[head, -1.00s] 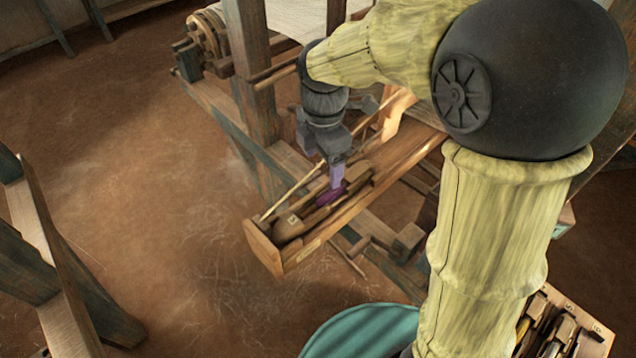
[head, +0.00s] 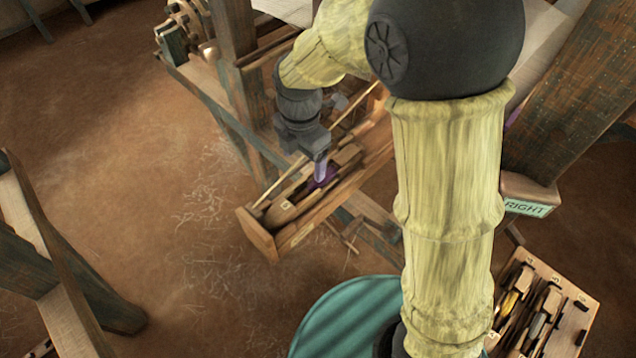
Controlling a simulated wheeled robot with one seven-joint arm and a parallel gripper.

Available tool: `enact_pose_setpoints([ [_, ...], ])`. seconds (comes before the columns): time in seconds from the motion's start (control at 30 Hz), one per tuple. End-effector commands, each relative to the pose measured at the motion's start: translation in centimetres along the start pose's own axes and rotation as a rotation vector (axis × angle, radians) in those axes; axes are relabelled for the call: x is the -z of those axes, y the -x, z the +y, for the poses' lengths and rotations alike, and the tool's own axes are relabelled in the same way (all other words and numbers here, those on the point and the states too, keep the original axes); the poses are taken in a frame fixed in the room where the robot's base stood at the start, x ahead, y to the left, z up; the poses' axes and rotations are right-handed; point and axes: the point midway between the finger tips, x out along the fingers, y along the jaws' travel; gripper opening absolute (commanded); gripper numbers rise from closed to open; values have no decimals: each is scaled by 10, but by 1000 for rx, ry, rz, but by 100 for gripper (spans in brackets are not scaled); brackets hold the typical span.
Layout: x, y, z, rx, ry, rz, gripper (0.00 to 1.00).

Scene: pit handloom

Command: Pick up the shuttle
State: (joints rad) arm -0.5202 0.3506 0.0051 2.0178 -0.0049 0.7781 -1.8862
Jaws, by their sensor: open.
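The shuttle (head: 285,205) is a slim wooden body with purple yarn (head: 326,178) in its middle. It lies lengthwise in a long open wooden box (head: 300,241) on the side of the loom. My gripper (head: 320,178) points down into the box at the purple yarn. Its jaws are open. The fingertips are at the yarn, but I cannot tell whether they straddle the shuttle or touch it. The gripper and my arm hide the shuttle's far part.
A thin stick (head: 283,183) runs along the box's left side. A loom post (head: 237,60) stands behind. A block marked RIGHT (head: 528,205) is at the right. A tool tray (head: 572,292) and a teal round top (head: 335,318) are in front.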

Motion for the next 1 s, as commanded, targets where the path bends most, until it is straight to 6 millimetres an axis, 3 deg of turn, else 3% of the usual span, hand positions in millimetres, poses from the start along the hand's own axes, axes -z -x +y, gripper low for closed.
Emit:
enact_pose_setpoints([
  [0.33,-1,-54,-1,3,-4,1,76],
  [0.77,0,-60,0,0,-1,0,76],
  [1.0,-1,-80,-1,5,-1,1,76],
])
